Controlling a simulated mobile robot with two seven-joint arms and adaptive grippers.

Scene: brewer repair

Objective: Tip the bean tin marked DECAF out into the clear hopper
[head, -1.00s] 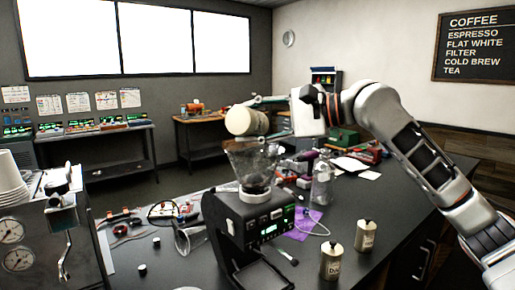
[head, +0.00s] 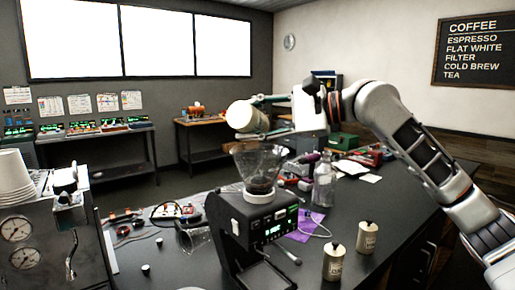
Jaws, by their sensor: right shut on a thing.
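My right gripper (head: 264,116) is shut on a cream bean tin (head: 243,117), held on its side in the air above the clear hopper (head: 256,162). The tin's round left end shows; its label is not readable, and I cannot see anything falling from it. The hopper sits on the black grinder (head: 250,222), and dark contents show low inside it. Two other cream tins with lids, a front one (head: 335,264) and a rear one (head: 367,238), stand upright on the dark counter, right of the grinder. My left gripper is out of view.
A clear bottle (head: 323,188) stands behind the grinder, near a purple cloth (head: 304,226). A clear jug (head: 194,237) and cables lie left of the grinder. The espresso machine (head: 48,235) fills the left front. Counter (head: 400,215) right of the tins is clear.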

